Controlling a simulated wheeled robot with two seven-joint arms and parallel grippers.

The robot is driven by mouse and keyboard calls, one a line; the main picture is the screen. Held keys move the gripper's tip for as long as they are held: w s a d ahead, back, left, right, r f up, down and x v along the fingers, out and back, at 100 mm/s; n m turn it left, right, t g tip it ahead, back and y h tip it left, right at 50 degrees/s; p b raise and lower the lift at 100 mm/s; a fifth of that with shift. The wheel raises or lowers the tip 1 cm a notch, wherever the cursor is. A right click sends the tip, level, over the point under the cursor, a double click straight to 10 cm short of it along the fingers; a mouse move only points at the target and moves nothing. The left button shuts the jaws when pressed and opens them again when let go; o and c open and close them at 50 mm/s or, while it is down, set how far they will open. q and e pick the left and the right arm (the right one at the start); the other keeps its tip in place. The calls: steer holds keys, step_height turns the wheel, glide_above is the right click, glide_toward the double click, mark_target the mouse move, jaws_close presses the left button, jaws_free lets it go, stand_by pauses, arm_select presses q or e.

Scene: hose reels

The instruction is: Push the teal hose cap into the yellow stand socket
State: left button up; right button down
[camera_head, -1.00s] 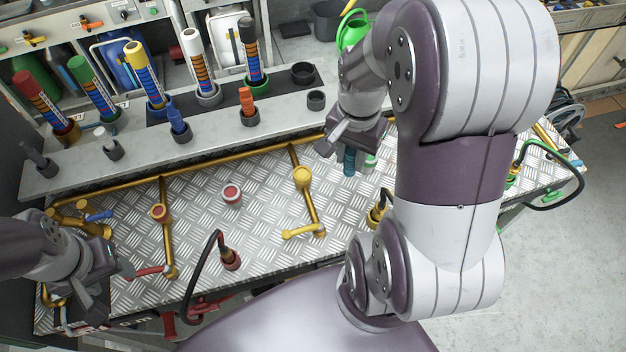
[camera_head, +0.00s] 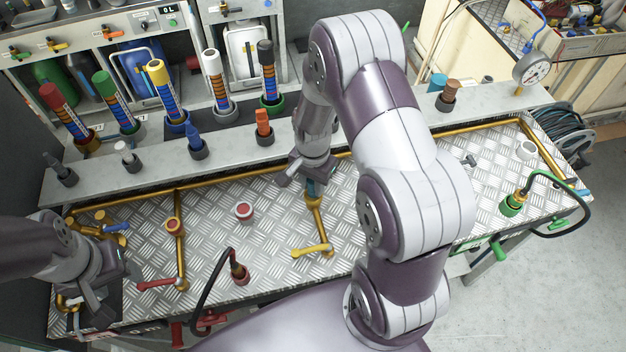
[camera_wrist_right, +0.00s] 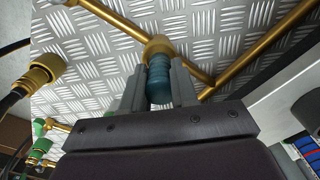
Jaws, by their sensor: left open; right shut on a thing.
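The teal hose cap (camera_wrist_right: 160,77) is gripped between the two fingers of my right gripper (camera_wrist_right: 159,88) in the right wrist view. The yellow stand socket (camera_wrist_right: 157,45) is directly beyond the cap's far end, in line with it. I cannot tell whether the cap touches it or has entered it. In the head view, my right gripper (camera_head: 303,172) is over this socket (camera_head: 312,197), and only a little of the cap (camera_head: 311,186) shows. My left gripper (camera_head: 118,285) is open and empty at the left end of the bench.
Yellow pipes run across the metal bench top (camera_head: 215,245). A black hose ends in a red socket (camera_head: 239,272). A green hose fitting (camera_head: 513,203) is at right. Marker-like tubes line the back shelf.

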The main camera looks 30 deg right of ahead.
steer(key=shift+s+f, duration=0.1)
steer(key=shift+f, duration=0.1)
steer(key=c, duration=0.9)
jaws_free()
steer(key=shift+r, duration=0.1)
steer(key=shift+o, duration=0.2)
steer(key=shift+r, duration=0.25)
step_height(320, 180, up, 11)
steer(key=b, duration=0.2)
steer(key=s+a+n+t, duration=0.1)
steer(key=s+a+n, duration=0.4)
steer(key=s+n, duration=0.3)
steer(key=n, duration=0.4)
steer(key=shift+s+a+f, duration=0.15)
steer(key=shift+s+f, duration=0.2)
steer(key=shift+f, duration=0.05)
